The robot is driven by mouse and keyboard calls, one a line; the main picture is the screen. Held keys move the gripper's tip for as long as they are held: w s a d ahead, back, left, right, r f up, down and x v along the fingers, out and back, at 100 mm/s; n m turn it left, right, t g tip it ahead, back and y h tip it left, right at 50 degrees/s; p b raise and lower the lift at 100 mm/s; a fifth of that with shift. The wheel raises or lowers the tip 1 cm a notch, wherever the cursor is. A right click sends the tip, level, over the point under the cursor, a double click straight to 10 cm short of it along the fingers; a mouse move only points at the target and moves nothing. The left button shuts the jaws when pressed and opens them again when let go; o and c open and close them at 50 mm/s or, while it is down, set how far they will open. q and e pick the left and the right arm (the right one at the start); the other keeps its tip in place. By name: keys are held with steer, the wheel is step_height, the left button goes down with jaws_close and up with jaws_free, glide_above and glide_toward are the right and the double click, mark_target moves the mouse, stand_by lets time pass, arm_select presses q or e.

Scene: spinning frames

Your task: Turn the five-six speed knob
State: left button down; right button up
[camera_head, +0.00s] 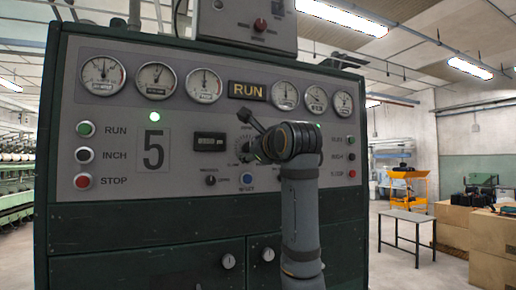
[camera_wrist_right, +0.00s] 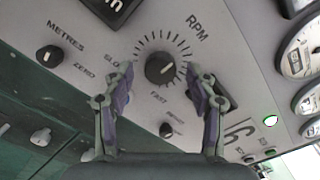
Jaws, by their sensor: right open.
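The speed knob (camera_wrist_right: 160,68) is a round black knob with a pale pointer line. It sits in a ring of tick marks on the grey panel (camera_wrist_right: 200,60), with RPM, SLOW and FAST lettering around it. My right gripper (camera_wrist_right: 157,77) is open, with one finger on each side of the knob in the wrist view; I cannot tell whether they touch it. In the head view my right gripper (camera_head: 249,132) is in front of the panel's middle, and my arm and gripper hide most of the knob. My left gripper is not in view.
A big 5 (camera_head: 153,150) marks the panel's left side. RUN, INCH and STOP buttons (camera_head: 84,155) are at left. Gauges (camera_head: 204,86) line the top. A small table (camera_head: 407,214) stands right.

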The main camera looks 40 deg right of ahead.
steer(key=v, duration=1.1)
